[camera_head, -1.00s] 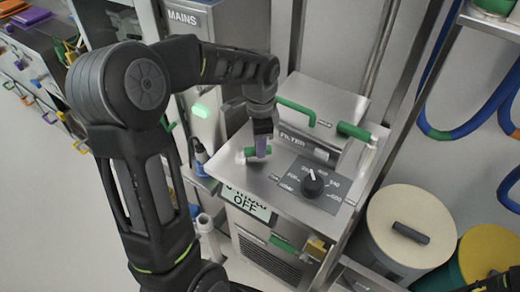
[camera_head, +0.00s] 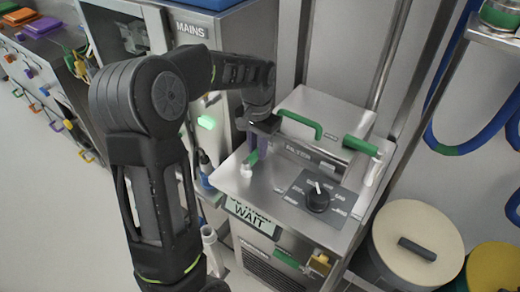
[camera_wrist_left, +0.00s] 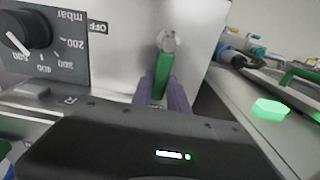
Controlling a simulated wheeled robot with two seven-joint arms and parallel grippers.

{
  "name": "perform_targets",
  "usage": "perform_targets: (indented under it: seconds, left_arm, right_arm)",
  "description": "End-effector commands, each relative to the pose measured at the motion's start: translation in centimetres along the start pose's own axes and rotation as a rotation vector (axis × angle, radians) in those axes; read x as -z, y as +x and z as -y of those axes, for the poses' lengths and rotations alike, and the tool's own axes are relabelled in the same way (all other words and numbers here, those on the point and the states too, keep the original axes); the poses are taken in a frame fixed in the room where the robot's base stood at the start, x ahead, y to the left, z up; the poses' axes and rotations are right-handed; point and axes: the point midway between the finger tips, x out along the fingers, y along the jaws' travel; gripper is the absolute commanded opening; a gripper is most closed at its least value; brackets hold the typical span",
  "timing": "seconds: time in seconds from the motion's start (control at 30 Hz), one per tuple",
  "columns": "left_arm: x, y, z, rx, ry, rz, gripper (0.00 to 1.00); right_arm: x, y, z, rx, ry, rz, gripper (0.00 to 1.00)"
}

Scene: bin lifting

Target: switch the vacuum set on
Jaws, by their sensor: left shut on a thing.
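The vacuum set is a steel unit (camera_head: 279,207) with a sloped top panel. Its small display (camera_head: 253,217) reads WAIT on the lower line. A green lever (camera_head: 252,158) with a pale end is at the left of the panel. It also shows in the wrist view (camera_wrist_left: 162,75), beside an OFF label (camera_wrist_left: 98,27). My left gripper (camera_head: 259,147) is shut on this lever, its purple fingers (camera_wrist_left: 163,96) on either side of it. A black dial (camera_head: 318,198) with a white pointer sits right of the lever. My right gripper is not in view.
A MAINS cabinet (camera_head: 228,45) with a lit green lamp (camera_head: 206,122) stands behind on the left. Green handles (camera_head: 300,124) stick up behind the panel. Round lidded drums (camera_head: 418,240) stand at the right. Floor is clear at the left.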

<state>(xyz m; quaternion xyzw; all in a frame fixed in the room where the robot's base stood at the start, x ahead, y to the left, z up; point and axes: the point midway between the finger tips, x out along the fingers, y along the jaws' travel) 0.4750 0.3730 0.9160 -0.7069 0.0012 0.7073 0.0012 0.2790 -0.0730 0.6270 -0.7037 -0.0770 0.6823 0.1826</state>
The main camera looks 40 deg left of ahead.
Motion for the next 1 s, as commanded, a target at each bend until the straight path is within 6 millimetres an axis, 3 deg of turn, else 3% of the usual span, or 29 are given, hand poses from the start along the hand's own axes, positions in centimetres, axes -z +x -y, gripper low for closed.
perform_targets:
  seconds: [0.57, 0.6, 0.83, 1.0]
  left_arm:
    - [0.06, -0.09, 0.36, 0.001, -0.045, -0.003, 0.00]
    - [0.06, -0.09, 0.36, 0.001, -0.045, -0.003, 0.23]
    - [0.02, -0.04, 0.28, 0.001, -0.042, -0.002, 0.42]
    - [0.01, -0.02, 0.25, 0.000, -0.041, -0.001, 0.42]
  right_arm:
    - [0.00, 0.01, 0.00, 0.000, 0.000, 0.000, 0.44]
    - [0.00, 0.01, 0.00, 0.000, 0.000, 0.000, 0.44]
    - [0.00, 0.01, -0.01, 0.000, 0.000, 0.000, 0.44]
    - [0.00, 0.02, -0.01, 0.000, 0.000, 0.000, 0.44]
